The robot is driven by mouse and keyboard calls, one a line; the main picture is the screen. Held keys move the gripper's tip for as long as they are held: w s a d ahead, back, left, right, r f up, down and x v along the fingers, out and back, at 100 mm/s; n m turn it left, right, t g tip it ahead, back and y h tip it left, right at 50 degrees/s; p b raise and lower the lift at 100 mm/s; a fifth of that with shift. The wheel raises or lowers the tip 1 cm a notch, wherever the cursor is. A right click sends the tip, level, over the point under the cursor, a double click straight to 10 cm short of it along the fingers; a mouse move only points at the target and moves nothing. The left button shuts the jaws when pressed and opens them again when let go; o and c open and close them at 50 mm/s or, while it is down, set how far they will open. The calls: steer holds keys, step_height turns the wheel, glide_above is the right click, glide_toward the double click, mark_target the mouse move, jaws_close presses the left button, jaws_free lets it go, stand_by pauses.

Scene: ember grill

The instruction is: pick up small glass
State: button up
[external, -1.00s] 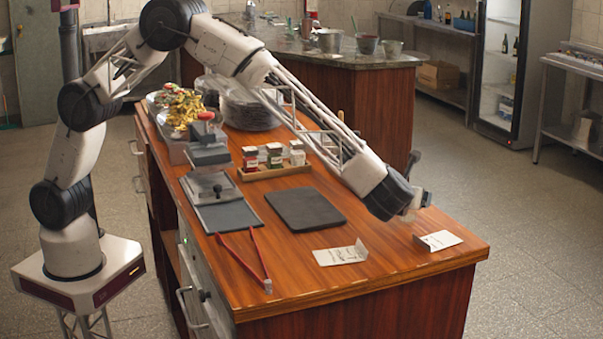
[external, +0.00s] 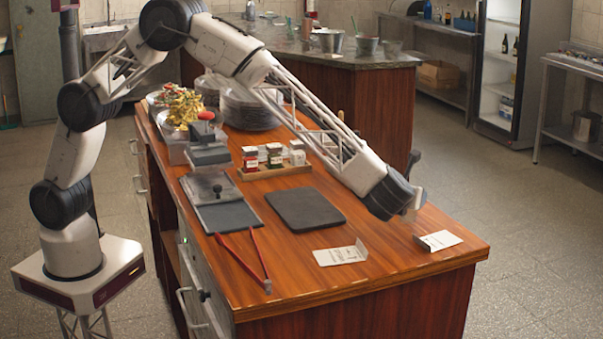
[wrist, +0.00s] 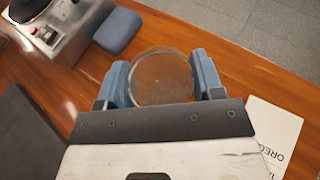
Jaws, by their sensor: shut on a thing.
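The small glass (wrist: 161,82) shows in the wrist view as a clear round rim between the two blue fingers of my gripper (wrist: 162,74). The fingers are on either side of it, and my gripper is shut on it. The lower part of the glass is hidden by the wrist housing. In the external view my gripper (external: 413,206) is low over the right end of the wooden counter (external: 380,275); the glass cannot be made out clearly there.
A white folded card (external: 438,240) stands just right of my gripper, and another card (external: 341,256) is nearer the front. A dark board (external: 305,208), red-handled tongs (external: 243,257) and a tray of spice jars (external: 274,172) lie to the left. The wrist view shows a blue block (wrist: 118,31).

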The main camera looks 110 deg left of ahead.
steer(key=shift+r, duration=0.85)
step_height(320, 180, up, 2)
steer(key=s+d+r, duration=0.1)
steer(key=s+d, duration=0.3)
steer(key=s, duration=1.1)
steer(key=shift+s, duration=0.2)
steer(key=shift+d+r, duration=0.1)
steer(key=shift+d, duration=0.05)
